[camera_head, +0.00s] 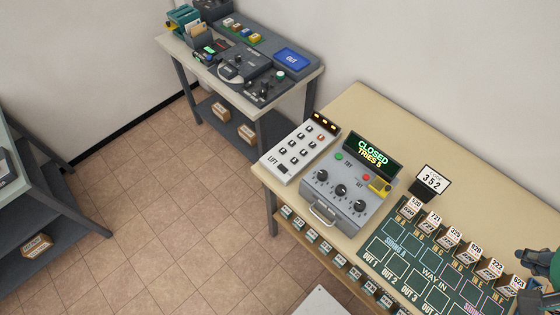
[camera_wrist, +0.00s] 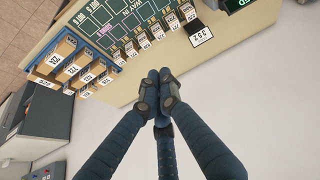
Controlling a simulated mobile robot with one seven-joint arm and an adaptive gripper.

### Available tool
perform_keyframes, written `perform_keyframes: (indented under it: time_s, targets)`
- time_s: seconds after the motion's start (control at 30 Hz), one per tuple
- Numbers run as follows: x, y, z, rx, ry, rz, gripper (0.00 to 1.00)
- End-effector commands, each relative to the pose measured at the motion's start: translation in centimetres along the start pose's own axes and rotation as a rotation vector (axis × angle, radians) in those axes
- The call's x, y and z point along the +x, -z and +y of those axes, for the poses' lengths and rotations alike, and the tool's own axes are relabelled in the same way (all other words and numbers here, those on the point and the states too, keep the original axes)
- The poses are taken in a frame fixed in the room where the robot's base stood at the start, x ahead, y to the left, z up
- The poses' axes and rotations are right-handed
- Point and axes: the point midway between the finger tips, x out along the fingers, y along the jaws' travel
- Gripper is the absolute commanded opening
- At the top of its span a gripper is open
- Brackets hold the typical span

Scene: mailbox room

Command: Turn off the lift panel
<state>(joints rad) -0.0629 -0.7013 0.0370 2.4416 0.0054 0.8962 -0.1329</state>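The lift panel (camera_head: 300,148) is a pale, tilted box at the back left end of the long table, marked LIFT. Several small switches stand in rows on its face. Amber lights (camera_head: 324,121) glow on the dark strip at its top, and a dark rocker switch (camera_head: 283,169) sits beside the LIFT label. My gripper (camera_wrist: 159,84) has its fingertips together and appears empty in the wrist view. In the head view its dark fingers (camera_head: 530,271) show at the right edge, far from the panel, over the right end of the table.
A grey console (camera_head: 345,205) with knobs, a handle and a CLOSED TRIES 5 display (camera_head: 373,152) stands just right of the panel. Numbered boxes (camera_head: 450,235), a 352 card (camera_head: 432,181) and a green mat (camera_head: 375,248) lie between it and my gripper. A second table (camera_head: 305,75) holds other devices.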

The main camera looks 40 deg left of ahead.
Motion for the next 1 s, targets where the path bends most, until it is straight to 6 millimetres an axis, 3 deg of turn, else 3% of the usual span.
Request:
perform_keyframes:
  time_s: [0.47, 0.7, 1.0]
  targets:
    - [4.4, 7.3, -8.3, -0.632, 0.129, -0.047, 0.00]
    - [7.2, 10.2, -14.1, -0.970, 0.200, -0.050, 0.00]
    - [11.1, 12.1, -22.7, -1.392, 0.295, -0.039, 0.00]
